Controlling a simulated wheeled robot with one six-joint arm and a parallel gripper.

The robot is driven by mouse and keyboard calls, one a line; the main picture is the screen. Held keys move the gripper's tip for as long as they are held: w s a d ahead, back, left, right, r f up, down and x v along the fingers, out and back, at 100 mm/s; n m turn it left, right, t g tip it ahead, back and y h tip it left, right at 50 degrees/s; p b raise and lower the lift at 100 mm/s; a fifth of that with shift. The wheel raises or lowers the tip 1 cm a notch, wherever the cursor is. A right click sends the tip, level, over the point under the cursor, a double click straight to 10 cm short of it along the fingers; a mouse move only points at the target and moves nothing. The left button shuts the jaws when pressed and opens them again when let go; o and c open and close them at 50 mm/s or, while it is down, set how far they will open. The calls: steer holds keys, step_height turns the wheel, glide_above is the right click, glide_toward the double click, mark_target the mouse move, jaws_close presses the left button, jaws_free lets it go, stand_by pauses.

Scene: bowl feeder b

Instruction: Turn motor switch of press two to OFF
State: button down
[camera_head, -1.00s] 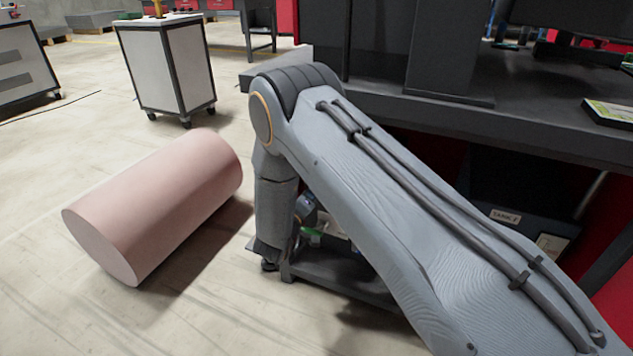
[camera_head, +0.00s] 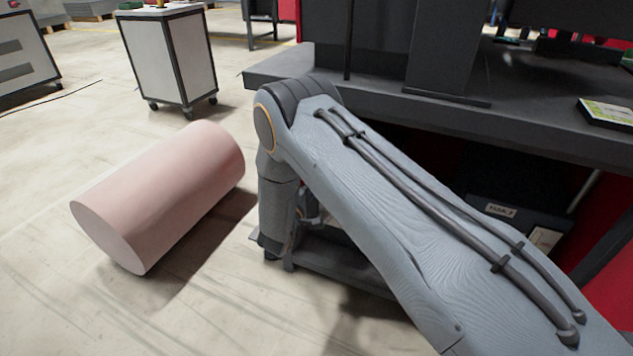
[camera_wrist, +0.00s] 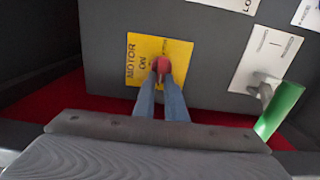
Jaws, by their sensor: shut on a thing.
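In the wrist view, a red switch knob (camera_wrist: 160,64) sits on a yellow plate (camera_wrist: 150,46) that reads "MOTOR ON", fixed to a dark grey panel (camera_wrist: 205,80). My gripper (camera_wrist: 161,76) is at the knob, its two blue-grey fingers shut on it. The fingers hide part of the knob and the lower plate, so I cannot tell how far the knob is turned. In the head view my arm reaches down beside a dark machine table, and neither my gripper nor the switch shows.
A lever with a green handle (camera_wrist: 279,107) stands right of the switch, by a white label plate (camera_wrist: 266,58). A pink cylinder (camera_head: 165,195) lies on the floor at left. A white wheeled cabinet (camera_head: 168,58) stands behind it.

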steer(key=shift+f, duration=0.1)
steer(key=c, duration=1.8)
jaws_free()
steer(key=shift+s, duration=0.1)
steer(key=p+v, duration=0.1)
steer(key=v, duration=0.6)
steer(key=shift+s+a+p, duration=0.15)
steer(key=shift+s+p, duration=0.15)
steer(key=shift+p, duration=0.05)
